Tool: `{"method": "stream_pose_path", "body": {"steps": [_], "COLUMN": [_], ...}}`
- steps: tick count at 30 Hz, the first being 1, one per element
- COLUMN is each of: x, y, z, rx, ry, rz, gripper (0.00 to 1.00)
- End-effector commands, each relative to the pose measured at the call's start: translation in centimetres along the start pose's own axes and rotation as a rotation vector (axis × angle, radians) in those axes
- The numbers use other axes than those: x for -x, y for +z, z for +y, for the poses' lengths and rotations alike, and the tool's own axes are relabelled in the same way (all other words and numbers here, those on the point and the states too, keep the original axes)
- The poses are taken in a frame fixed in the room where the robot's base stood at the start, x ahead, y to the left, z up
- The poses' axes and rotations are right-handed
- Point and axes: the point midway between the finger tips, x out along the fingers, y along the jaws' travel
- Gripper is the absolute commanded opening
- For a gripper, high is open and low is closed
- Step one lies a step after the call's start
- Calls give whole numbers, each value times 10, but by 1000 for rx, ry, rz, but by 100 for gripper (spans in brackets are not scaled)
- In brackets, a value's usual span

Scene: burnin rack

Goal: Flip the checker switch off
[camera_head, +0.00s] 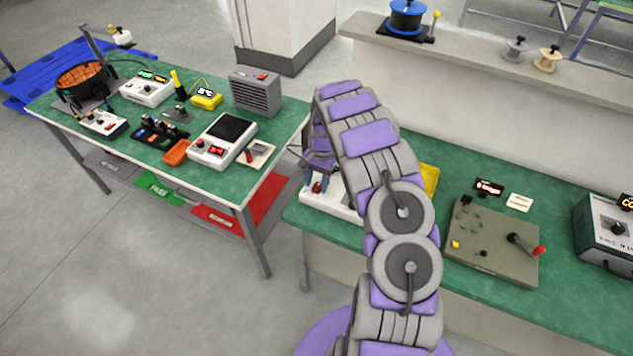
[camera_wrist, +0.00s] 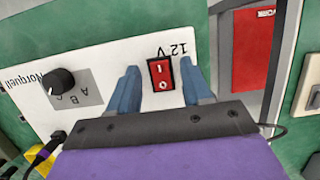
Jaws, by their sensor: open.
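A white box (camera_wrist: 95,60), marked "Norquell" and "12 V" upside down in the wrist view, carries a red rocker switch (camera_wrist: 161,74) in a black frame, with I and O marks. In the head view the box (camera_head: 322,200) sits on the right green bench, partly hidden by my arm. My gripper (camera_wrist: 162,80) is open, its blue fingers on either side of the switch. Nothing is between them except the switch behind. I cannot tell whether the fingers touch the box, or which way the rocker is pressed.
A black knob (camera_wrist: 59,82) with A, B, C marks and a plugged cable (camera_wrist: 48,143) are on the box. A grey-green board (camera_head: 490,245) with a red-tipped lever lies right of my arm. The left bench (camera_head: 75,135) holds several devices. A gap separates the benches.

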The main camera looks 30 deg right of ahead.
Motion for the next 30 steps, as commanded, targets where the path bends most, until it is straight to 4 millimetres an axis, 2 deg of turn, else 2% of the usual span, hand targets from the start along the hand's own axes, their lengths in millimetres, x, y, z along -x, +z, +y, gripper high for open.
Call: {"method": "stream_pose_path", "body": {"steps": [5,21,24,30], "x": [26,141,155,168], "y": [-1,-2,-3,-2], "z": [-1,-1,-1,0], "rx": [0,1,1,0], "ry": [-3,-2,-3,1], "rz": [4,2,1,-2], "gripper": [49,49,49,49]}}
